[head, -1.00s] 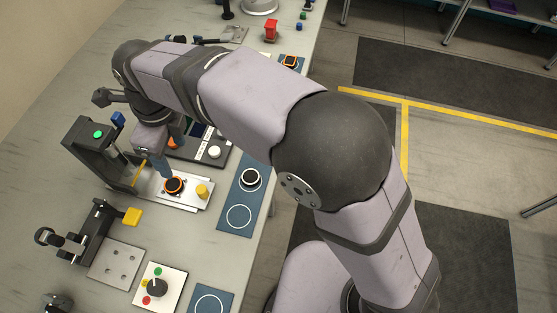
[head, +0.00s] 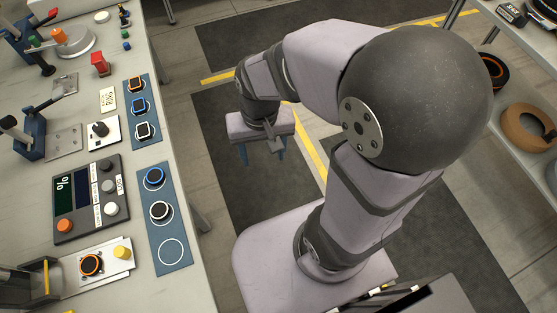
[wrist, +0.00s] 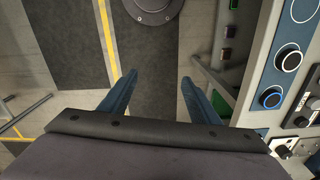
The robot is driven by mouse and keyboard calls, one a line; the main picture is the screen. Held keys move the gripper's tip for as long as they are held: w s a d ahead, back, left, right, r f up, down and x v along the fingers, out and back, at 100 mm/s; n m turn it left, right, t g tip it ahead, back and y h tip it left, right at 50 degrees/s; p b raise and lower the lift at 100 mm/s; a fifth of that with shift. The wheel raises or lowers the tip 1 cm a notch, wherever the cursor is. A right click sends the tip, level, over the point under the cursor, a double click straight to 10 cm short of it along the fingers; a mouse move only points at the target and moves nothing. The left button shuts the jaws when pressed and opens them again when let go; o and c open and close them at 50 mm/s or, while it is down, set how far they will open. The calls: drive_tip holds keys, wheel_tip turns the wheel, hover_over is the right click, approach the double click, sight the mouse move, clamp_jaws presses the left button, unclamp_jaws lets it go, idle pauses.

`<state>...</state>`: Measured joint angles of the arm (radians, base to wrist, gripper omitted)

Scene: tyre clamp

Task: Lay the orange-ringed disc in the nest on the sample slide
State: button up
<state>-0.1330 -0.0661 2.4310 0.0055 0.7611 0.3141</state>
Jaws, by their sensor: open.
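An orange-ringed black disc (head: 91,264) lies flat on the pale plate of the sample slide (head: 115,271), beside the slide's yellow knob (head: 122,252). It looks seated in the nest, though the nest itself is hidden under it. My gripper (head: 262,158) is well away to the right, off the bench and above the floor. Its two blue fingers are apart with nothing between them, as the wrist view (wrist: 158,80) also shows.
The near blue mat (head: 184,225) holds a blue-ringed disc (head: 154,178), a white-ringed disc (head: 160,211) and an empty circle. A dark control panel (head: 85,200) stands left of it. A shelf (head: 530,160) is at the right. Floor surrounds my gripper.

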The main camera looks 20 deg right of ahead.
drive_tip(key=s+d+n, duration=0.1)
drive_tip(key=s+d+f+n, duration=0.1)
drive_tip(key=s+d, duration=0.1)
drive_tip(key=shift+s+d+f, duration=0.2)
drive_tip(key=shift+d, duration=0.05)
drive_tip(key=shift+c, duration=0.4)
idle(1.0)
